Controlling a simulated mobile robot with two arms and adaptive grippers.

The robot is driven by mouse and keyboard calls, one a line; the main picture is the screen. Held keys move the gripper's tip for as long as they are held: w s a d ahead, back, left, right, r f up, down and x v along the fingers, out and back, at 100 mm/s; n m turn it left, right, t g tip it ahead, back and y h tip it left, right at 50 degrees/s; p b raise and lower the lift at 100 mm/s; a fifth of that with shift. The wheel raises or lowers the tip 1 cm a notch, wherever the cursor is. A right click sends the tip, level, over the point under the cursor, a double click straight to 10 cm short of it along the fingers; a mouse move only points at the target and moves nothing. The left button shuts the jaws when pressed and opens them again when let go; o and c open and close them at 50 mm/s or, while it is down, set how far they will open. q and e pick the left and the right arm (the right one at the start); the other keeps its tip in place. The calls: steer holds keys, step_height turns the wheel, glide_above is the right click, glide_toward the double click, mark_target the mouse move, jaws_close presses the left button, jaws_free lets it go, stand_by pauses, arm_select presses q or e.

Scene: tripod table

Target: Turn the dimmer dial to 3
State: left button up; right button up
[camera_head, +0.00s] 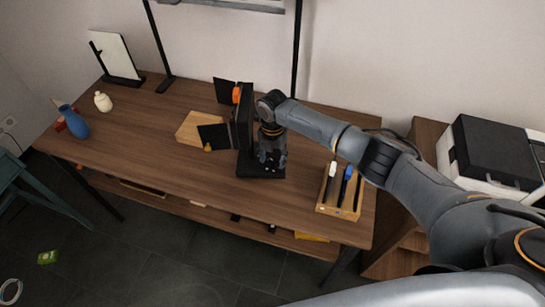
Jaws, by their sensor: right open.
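A black lamp-like device (246,112) with dark flaps stands on a black base (262,171) on the wooden table. My right gripper (271,160) points down at the device's right side, just above the base. It is open, and I cannot tell whether it touches the device. I cannot make out the dimmer dial or its numbers; the gripper and wrist cover part of that side. My left gripper is not in view.
A wooden tray (326,208) with pen-like tools lies to the right of the gripper. A wooden block (188,128) is left of the device. A blue vase (74,124) and a cream jar (102,101) stand far left. The table's left-middle is clear.

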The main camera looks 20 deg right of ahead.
steer(key=shift+c, duration=0.4)
jaws_close()
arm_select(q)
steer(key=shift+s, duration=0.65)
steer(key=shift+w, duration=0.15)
